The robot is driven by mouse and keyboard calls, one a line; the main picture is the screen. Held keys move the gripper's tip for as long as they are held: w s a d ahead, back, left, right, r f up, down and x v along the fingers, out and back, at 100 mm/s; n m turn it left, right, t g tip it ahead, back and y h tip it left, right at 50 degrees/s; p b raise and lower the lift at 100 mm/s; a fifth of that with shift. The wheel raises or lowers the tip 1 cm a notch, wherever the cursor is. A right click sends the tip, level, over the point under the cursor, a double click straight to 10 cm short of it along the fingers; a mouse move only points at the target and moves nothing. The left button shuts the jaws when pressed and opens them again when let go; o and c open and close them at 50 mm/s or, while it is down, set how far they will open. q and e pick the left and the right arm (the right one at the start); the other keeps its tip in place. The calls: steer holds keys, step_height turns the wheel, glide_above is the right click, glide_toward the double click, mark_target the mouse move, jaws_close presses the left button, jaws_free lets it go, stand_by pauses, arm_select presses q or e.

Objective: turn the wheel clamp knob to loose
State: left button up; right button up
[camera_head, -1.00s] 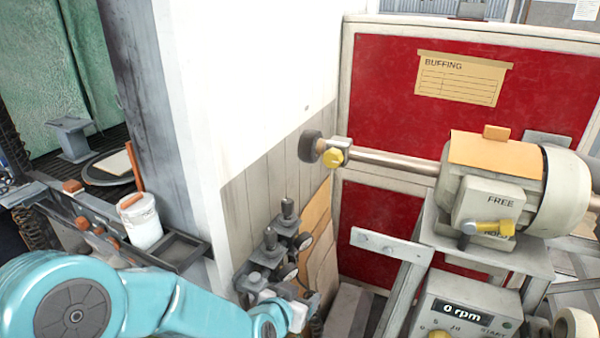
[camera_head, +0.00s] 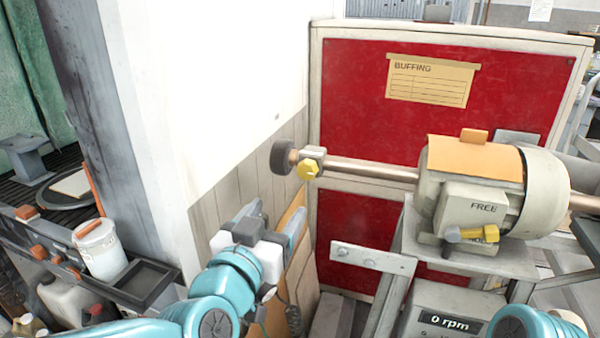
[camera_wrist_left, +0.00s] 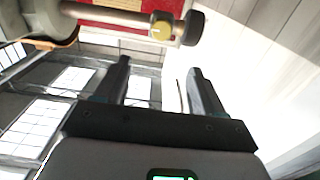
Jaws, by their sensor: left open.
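The yellow wheel clamp knob (camera_head: 308,170) sits on a pale clamp block on the motor's shaft, beside the dark buffing wheel (camera_head: 284,157). In the left wrist view the knob (camera_wrist_left: 162,27) shows beyond the fingertips, near the top, with the wheel (camera_wrist_left: 194,28) to its right. My left gripper (camera_head: 272,210) is open and empty, below and a little left of the knob, apart from it. Its two fingers (camera_wrist_left: 159,65) are spread in the left wrist view. My right gripper is out of view.
The buffing motor (camera_head: 490,185) carries a FREE label and a yellow lever (camera_head: 472,234). A box below reads 0 rpm (camera_head: 450,322). A red panel (camera_head: 360,130) stands behind the shaft. A white wall is left of the wheel; a white bucket (camera_head: 101,249) stands far left.

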mark_target(306, 171)
arm_select(q)
steer(key=p+x, duration=0.3)
steer(key=x, duration=1.2)
steer(key=shift+f, duration=0.15)
steer(key=shift+c, duration=0.3)
steer(key=c, duration=1)
